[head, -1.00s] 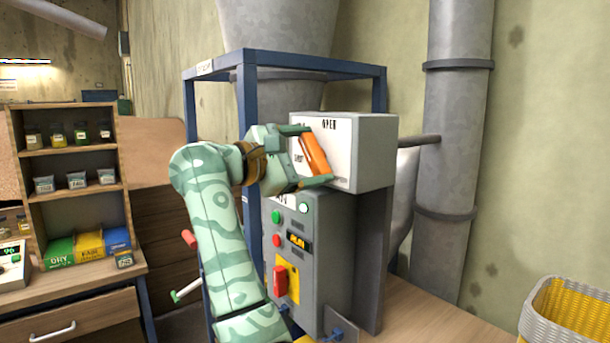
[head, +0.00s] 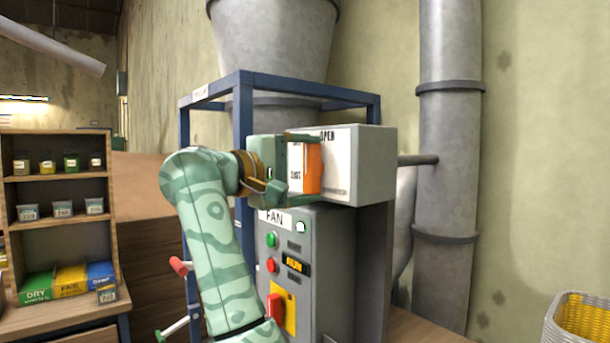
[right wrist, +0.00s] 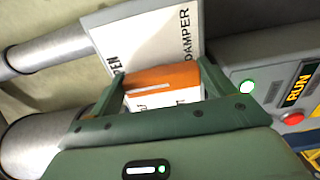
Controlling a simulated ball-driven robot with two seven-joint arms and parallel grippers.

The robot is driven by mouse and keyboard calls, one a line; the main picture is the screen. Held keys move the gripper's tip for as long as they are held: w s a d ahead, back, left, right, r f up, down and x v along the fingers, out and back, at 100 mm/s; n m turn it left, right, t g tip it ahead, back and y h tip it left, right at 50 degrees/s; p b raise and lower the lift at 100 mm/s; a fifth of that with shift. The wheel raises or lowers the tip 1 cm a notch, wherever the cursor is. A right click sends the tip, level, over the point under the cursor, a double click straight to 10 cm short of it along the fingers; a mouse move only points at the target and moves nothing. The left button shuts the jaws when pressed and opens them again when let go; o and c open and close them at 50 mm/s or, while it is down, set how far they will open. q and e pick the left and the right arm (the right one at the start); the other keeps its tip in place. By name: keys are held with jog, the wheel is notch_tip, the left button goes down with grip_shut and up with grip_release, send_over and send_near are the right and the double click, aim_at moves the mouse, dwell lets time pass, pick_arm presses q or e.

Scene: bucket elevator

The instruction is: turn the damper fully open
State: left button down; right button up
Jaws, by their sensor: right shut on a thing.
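The damper box (head: 365,165) is a grey box with a white face reading OPEN near its top and a small label lower left. Its orange handle (head: 314,168) stands about vertical on that face. My right gripper (head: 318,167) comes in from the left, its fingers above and below the handle, shut on it. In the right wrist view the fingers (right wrist: 161,76) hold the orange handle (right wrist: 163,76) on both sides, in front of the white face (right wrist: 150,38) lettered DAMPER. The handle's pivot is hidden. My left gripper is not in view.
Below the box stands a grey FAN panel (head: 335,255) with green and red buttons and a red switch (head: 275,306). A blue frame (head: 243,130) stands close behind my arm. A grey pipe (head: 450,150) runs at right.

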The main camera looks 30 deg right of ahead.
jog(key=shift+f, duration=0.1)
dwell(0.4)
jog(key=o, duration=0.9)
jog(key=s+a+p, duration=0.1)
jog(key=a+p, duration=0.1)
jog(key=a, duration=1.4)
jog(key=shift+a, duration=0.15)
jog(key=shift+s, duration=0.1)
